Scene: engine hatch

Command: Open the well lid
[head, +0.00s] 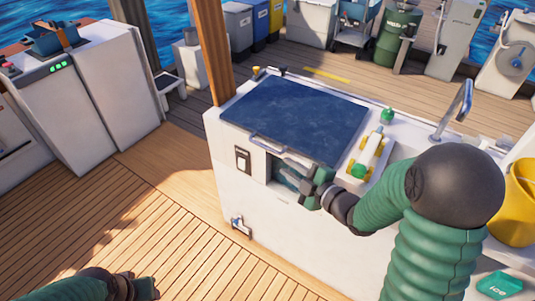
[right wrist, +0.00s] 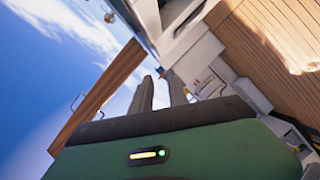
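The well lid (head: 295,118) is a dark blue flat panel, lying shut on top of a white cabinet. A metal bar handle (head: 283,149) runs along its front edge. My right gripper (head: 290,172) is just below and in front of that handle, its fingers pointing left. In the right wrist view its two dark fingers (right wrist: 158,92) stand apart with nothing seen between them, so it looks open. It does not appear to hold the handle; whether it touches it cannot be told. My left gripper (head: 145,287) is low at the bottom left, far from the lid, its fingers unclear.
The white cabinet (head: 222,155) has a black switch and a latch on its front. A tray with a yellow-white item (head: 368,155) lies right of the lid. A tap (head: 457,108) and yellow bucket (head: 517,205) stand further right. A wooden post (head: 212,50) rises behind the left corner.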

